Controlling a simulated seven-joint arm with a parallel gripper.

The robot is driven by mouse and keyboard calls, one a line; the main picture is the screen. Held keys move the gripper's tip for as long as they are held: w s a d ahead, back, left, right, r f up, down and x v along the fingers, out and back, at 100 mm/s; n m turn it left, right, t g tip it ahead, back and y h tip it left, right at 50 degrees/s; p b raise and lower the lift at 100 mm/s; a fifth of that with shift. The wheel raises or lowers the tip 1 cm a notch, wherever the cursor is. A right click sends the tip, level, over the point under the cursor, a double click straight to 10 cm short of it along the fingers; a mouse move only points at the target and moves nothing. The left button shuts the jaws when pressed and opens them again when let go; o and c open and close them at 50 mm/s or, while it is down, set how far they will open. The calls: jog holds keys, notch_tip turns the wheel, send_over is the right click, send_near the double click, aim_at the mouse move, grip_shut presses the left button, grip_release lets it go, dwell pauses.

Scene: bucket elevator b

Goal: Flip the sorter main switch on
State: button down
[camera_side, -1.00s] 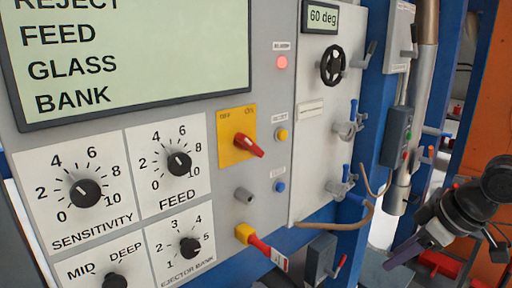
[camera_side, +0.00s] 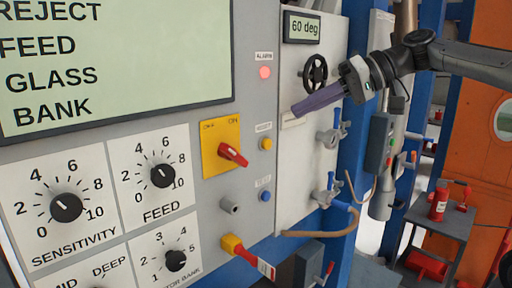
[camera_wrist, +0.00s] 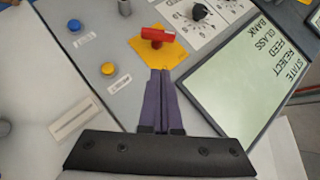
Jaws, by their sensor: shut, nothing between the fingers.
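The sorter main switch is a red handle (camera_side: 233,155) on a yellow plate (camera_side: 213,160) marked OFF and ON. In the side view the handle slants down to the right. In the wrist view the red handle (camera_wrist: 157,34) lies across its yellow plate (camera_wrist: 142,58). My gripper (camera_side: 294,112) is shut and empty, its purple fingers pointing left toward the panel. In the side view it is to the right of and above the switch, apart from it. In the wrist view the fingertips (camera_wrist: 159,71) appear just below the yellow plate.
A yellow button (camera_side: 266,144) and a blue button (camera_side: 265,196) sit right of the switch. A black handwheel (camera_side: 315,70) and valve levers (camera_side: 330,135) stick out farther right. A red-handled lever (camera_side: 245,254) is below. The display (camera_side: 110,60) is upper left.

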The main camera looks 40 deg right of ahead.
aim_at(228, 153)
jog(key=d, duration=0.1)
jog(key=w+d+f+m, duration=0.1)
jog(key=shift+d+h, duration=0.3)
jog(key=shift+h, duration=0.1)
jog(key=shift+a, duration=0.1)
jog(key=s+a+f+x, duration=0.1)
jog(key=s+x, duration=0.1)
jog(key=x, duration=1)
jog(key=shift+w+a+f, duration=0.3)
jog(key=shift+a, duration=0.1)
